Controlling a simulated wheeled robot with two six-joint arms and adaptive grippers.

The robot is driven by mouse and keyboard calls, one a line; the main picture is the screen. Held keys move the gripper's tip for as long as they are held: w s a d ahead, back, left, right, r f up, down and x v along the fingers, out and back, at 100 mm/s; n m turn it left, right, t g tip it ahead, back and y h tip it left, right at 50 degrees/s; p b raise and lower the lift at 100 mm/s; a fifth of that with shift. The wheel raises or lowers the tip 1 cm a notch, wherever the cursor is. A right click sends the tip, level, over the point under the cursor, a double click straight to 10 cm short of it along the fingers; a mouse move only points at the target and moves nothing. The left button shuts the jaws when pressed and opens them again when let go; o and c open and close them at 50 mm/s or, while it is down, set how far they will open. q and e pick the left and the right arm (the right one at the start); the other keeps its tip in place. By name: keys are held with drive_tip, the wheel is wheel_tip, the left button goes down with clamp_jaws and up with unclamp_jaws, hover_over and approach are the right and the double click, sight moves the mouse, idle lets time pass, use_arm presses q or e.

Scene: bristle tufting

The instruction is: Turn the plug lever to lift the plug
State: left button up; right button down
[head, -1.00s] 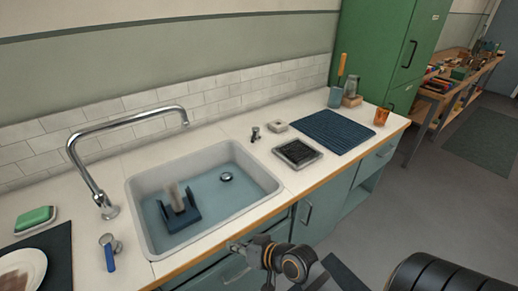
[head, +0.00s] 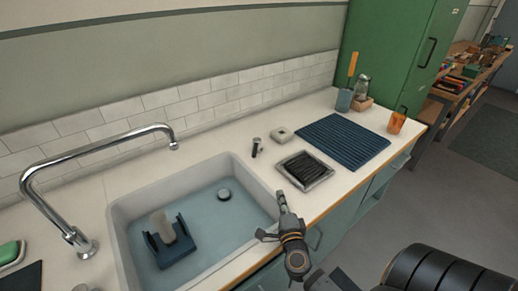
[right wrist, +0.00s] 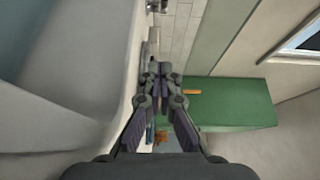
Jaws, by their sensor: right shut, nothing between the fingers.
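The plug lever (head: 256,147) is a small metal post with a dark handle on the counter, behind the right part of the sink. The round metal plug (head: 224,195) sits on the floor of the sink (head: 118,218), under bluish water. My right gripper (head: 281,197) is shut and empty over the counter strip at the sink's front right corner. It is apart from the lever, to its lower right in the head view. The right wrist view shows its fingertips (right wrist: 160,70) together; I cannot make out the lever clearly there. My left gripper is not in view.
A blue holder (head: 172,246) with a pale upright piece stands in the sink. The curved tap (head: 100,155) rises at the left. Right of the lever are a soap-like block (head: 282,134), a metal tray (head: 325,177), a ribbed blue mat (head: 342,143) and an orange cup (head: 397,122).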

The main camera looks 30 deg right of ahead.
sight(255, 148)
drive_tip(key=x, duration=1.1)
drive_tip(key=shift+d+r, duration=0.1)
drive_tip(key=shift+r, duration=0.25)
drive_tip(key=b+x, duration=0.1)
drive_tip(key=x, duration=0.8)
drive_tip(key=shift+w, duration=0.1)
drive_tip(key=shift+w+a+f, duration=0.1)
drive_tip(key=shift+w+a, duration=0.25)
drive_tip(key=shift+a, duration=0.25)
drive_tip(key=shift+w+a, duration=0.35)
drive_tip(key=shift+a, duration=0.25)
drive_tip(key=shift+w+a+b, duration=0.3)
drive_tip(key=shift+w+a, duration=0.05)
drive_tip(key=shift+a, duration=0.15)
drive_tip(key=shift+a, duration=0.1)
